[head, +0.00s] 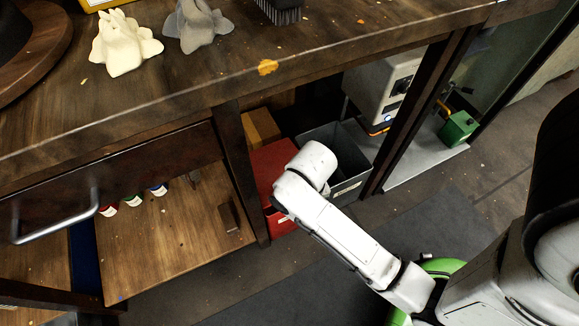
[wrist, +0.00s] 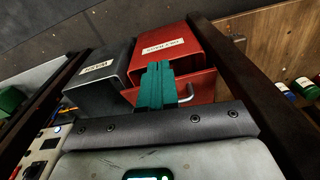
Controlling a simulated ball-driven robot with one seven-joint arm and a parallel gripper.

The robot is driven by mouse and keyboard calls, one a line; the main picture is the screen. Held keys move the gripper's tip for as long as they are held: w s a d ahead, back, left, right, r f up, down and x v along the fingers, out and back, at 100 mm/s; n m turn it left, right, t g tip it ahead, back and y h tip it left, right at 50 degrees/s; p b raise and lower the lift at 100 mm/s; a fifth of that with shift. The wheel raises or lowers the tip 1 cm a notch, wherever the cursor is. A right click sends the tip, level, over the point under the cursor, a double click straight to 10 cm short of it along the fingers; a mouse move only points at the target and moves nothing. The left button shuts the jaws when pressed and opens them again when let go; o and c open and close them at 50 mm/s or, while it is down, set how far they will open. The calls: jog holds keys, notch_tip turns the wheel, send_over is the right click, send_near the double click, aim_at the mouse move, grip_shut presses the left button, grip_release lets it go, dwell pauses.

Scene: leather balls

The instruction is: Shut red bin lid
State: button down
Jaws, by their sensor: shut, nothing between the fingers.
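The red bin (head: 283,226) stands on the floor under the bench, with a pale label on its front. In the head view a broad red panel, its lid (head: 268,172), shows above the front, partly behind my arm. The wrist view shows the labelled red front (wrist: 178,50) and a red panel with a metal handle (wrist: 187,94) beside my gripper. I cannot tell how far the lid is open. My gripper (wrist: 157,70) has teal fingers together and empty, in front of the red bin; contact is unclear. In the head view my arm hides the fingers.
A dark grey bin (head: 345,187) stands right of the red bin. A wooden post (head: 240,180) is close on the left, another (head: 410,110) on the right. The bench top (head: 200,115) overhangs the bins. Open floor (head: 240,285) lies in front.

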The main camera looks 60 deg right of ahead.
jog(key=w+d+r+m+p, duration=0.8)
jog(key=r+m+p, duration=0.25)
jog(key=m, duration=0.45)
jog(key=shift+m+g+y, duration=0.4)
jog(key=shift+m, duration=0.4)
jog(key=f+b, duration=0.1)
jog(key=f, duration=0.3)
jog(key=f+b, duration=0.1)
jog(key=f, duration=0.4)
jog(key=f+b, duration=0.1)
jog(key=f, duration=0.4)
jog(key=shift+w+a+b, duration=0.1)
jog(key=shift+w+b, duration=0.15)
jog(key=shift+b, duration=0.15)
jog(key=shift+t+h, duration=0.4)
jog(key=shift+t, duration=0.3)
jog(key=f, duration=0.2)
jog(key=s+a+f, duration=0.1)
jog(key=f, duration=0.1)
jog(key=s+f+b, duration=0.1)
jog(key=f, duration=0.1)
jog(key=shift+s+a, duration=0.1)
jog(key=shift+a, duration=0.15)
jog(key=shift+s+a+f, duration=0.1)
jog(key=shift+s+f, duration=0.05)
jog(key=shift+f, duration=0.05)
